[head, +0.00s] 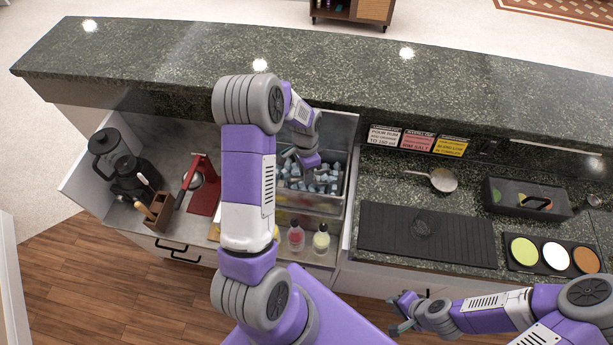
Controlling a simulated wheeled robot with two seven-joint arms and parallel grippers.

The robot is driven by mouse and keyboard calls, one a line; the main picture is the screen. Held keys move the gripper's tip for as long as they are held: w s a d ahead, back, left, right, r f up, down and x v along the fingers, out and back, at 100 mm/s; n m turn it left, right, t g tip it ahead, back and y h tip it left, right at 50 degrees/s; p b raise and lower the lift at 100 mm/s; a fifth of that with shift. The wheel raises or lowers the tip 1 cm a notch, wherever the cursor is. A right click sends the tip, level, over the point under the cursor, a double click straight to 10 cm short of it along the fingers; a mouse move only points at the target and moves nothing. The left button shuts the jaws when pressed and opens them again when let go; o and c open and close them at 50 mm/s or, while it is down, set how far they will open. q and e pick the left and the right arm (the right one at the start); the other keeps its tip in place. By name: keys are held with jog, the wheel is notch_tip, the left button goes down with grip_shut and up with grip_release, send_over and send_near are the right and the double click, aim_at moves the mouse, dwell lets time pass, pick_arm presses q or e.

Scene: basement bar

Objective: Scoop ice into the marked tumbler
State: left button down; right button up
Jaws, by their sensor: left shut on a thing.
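The ice bin (313,207) is a metal well in the counter, filled with pale blue ice cubes (327,181). My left gripper (291,158) reaches down at the bin's left part, at the ice. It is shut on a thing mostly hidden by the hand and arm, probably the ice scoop. A faint round shape, perhaps a clear tumbler (420,229), stands on the black ribbed mat (463,241); no mark on it can be made out. My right gripper (399,314) is empty, fingers apart, in front of the counter, away from the mat.
Pink (296,238) and yellow (321,241) bottles stand before the bin. A strainer-like tool (442,180), dark caddy (512,198) and three-dish tray (524,268) are right. A red press (205,195) and coffee maker (121,167) are left. The raised bar ledge (330,100) runs behind.

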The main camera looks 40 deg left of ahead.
pick_arm(q)
notch_tip(320, 180, up, 5)
jog(key=shift+r+t+h, duration=0.1)
jog(key=shift+t+h, duration=0.5)
jog(key=shift+t, duration=0.6)
jog(key=shift+r+t, duration=0.3)
jog(key=shift+r, duration=0.4)
jog(key=shift+w, duration=0.1)
